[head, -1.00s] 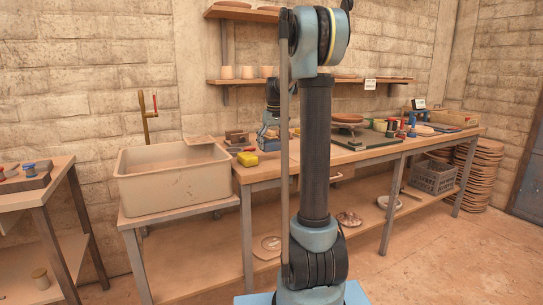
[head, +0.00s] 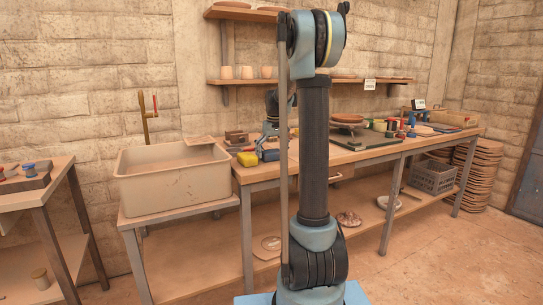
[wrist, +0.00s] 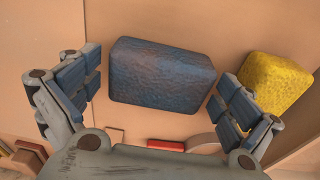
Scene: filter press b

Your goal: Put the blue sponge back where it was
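The blue sponge (wrist: 162,75) is a dark blue, rough block lying on the tan worktop in the wrist view. It also shows beside the yellow sponge in the head view (head: 270,154). My gripper (wrist: 165,90) is open, with one finger to the left of the blue sponge and one to its right. A gap shows on the left; the right finger is very near its edge. The yellow sponge (wrist: 275,83) lies just right of the right finger.
A large beige basin (head: 172,178) stands left of the workbench (head: 255,172). A red-ended item (wrist: 166,145) and a round tan piece lie near the fingers. Small brown blocks (head: 236,138) sit behind the yellow sponge. A shelf with cups (head: 245,72) hangs above.

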